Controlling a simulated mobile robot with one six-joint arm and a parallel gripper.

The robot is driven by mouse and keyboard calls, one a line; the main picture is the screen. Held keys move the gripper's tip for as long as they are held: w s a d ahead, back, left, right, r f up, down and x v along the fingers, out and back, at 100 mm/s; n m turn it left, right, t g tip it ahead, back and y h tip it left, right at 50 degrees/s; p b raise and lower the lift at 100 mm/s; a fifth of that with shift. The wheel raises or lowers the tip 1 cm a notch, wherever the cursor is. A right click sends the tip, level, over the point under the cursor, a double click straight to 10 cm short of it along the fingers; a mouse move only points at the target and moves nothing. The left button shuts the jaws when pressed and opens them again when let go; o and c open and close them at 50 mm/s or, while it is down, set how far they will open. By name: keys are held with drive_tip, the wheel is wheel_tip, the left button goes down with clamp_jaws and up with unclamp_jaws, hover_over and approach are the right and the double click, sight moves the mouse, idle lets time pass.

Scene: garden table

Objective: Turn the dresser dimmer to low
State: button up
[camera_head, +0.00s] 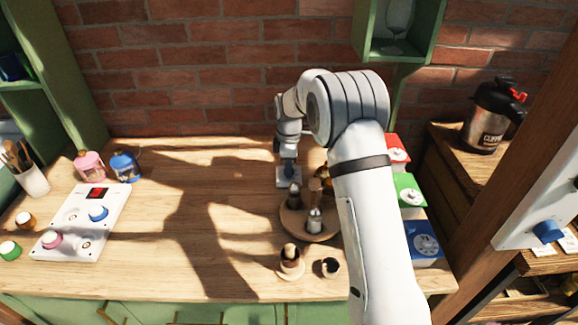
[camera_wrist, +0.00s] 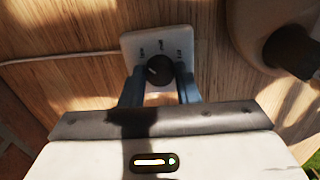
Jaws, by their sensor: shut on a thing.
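The dimmer is a white plate (camera_wrist: 132,44) with a round black knob (camera_wrist: 160,69), seen in the wrist view. A white mark on the knob points to the left and slightly up. Small labels curve around the knob's far side, too small to read surely. My gripper (camera_wrist: 160,86) has its two blue fingers on either side of the knob and is shut on it. In the head view the white plate (camera_head: 287,183) lies on the wooden counter under my gripper (camera_head: 289,172), which hides the knob.
A round wooden tray (camera_head: 296,232) with shakers stands close in front of the dimmer. Red, green and blue boxes (camera_head: 410,192) stand to the right, behind my arm. A white control panel (camera_head: 97,205) with knobs sits at left. The counter's left middle is clear.

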drive_tip(key=shift+r, duration=0.1)
drive_tip(key=o, duration=1)
drive_tip(key=shift+c, duration=0.2)
wheel_tip(320, 180, up, 8)
drive_tip(key=shift+f+b, duration=0.15)
drive_tip(key=shift+b, duration=0.2)
